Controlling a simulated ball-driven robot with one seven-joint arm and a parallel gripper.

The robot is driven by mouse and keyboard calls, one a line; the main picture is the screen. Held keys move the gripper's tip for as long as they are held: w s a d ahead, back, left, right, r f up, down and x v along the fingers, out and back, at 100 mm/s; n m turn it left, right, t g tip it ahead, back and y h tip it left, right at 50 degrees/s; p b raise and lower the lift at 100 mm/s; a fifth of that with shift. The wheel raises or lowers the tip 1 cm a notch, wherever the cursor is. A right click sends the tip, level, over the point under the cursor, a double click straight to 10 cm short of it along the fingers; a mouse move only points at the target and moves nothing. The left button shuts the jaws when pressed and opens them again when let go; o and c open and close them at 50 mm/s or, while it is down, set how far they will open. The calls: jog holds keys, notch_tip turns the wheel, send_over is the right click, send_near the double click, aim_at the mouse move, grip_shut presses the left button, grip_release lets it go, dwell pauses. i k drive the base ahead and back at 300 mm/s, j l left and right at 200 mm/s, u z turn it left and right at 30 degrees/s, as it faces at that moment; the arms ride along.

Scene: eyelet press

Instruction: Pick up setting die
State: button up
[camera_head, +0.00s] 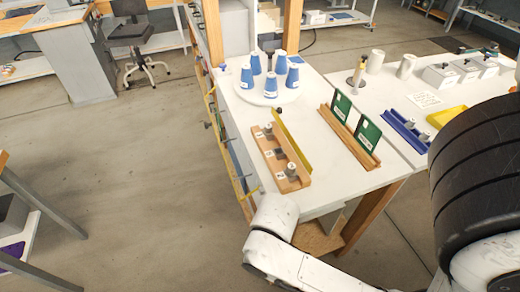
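A wooden block (277,160) with small white labels lies near the left edge of the white table. Two short grey metal pieces stand on it, one at its far end (268,132) and one at its near end (291,171). A darker square spot (279,154) lies between them. I cannot tell from this view which piece is the setting die. My white arm shows below the table's near edge, close to the block's near end. No fingers of my gripper show.
Blue cones stand on a round white turntable (264,92) behind the block. A thin yellow strip (291,140) runs along the block's right side. Green cards stand in a wooden rack (347,138) to the right. A blue rack (404,132) and yellow tray (446,117) lie further right.

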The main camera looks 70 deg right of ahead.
aim_at(424, 138)
jog(key=k+j, duration=0.1)
jog(key=k, duration=0.3)
jog(key=k+j, duration=0.1)
jog(key=k, duration=0.25)
jog(key=k+z, duration=0.1)
jog(key=z, duration=1.55)
